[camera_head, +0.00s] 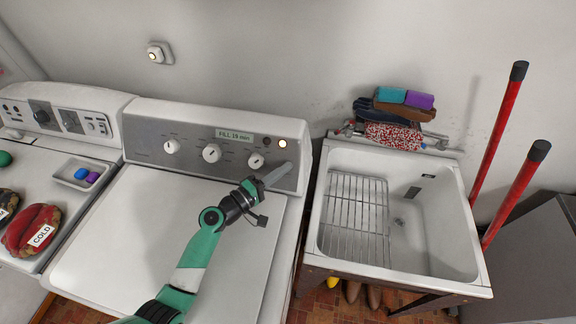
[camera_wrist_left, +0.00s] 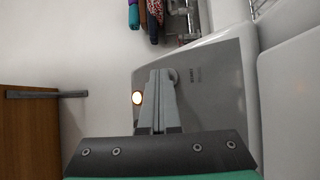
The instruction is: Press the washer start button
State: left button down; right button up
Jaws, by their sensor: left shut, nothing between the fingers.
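The white washer (camera_head: 160,230) has a grey control panel (camera_head: 200,133) along its back edge. The lamp also shows left of the fingers in the left wrist view (camera_wrist_left: 137,97). A small round grey button (camera_wrist_left: 174,75) shows beside my fingertips there; in the head view the gripper seems to cover it. My left gripper (camera_head: 289,166) is shut and empty, its tips at the panel's right end, below the lamp. Contact cannot be told. My right gripper is not in view.
A white utility tub (camera_head: 458,230) with a wire rack (camera_head: 355,215) stands to the right. Two red-handled poles (camera_head: 498,130) stand at right. Another appliance with mitts (camera_head: 32,230) on top is at left.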

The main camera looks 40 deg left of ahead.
pick_arm(q)
jog(key=shift+s+d+r+p, duration=0.35)
jog(key=shift+s+r+p, duration=0.1)
jog(key=shift+s+p, duration=0.1)
jog(key=s+p, duration=0.1)
jog(key=s+d+r+p, duration=0.2)
jog(key=shift+s+d+r, duration=0.15)
jog(key=shift+s+r, duration=0.1)
jog(key=shift+s, duration=0.1)
dwell(0.9)
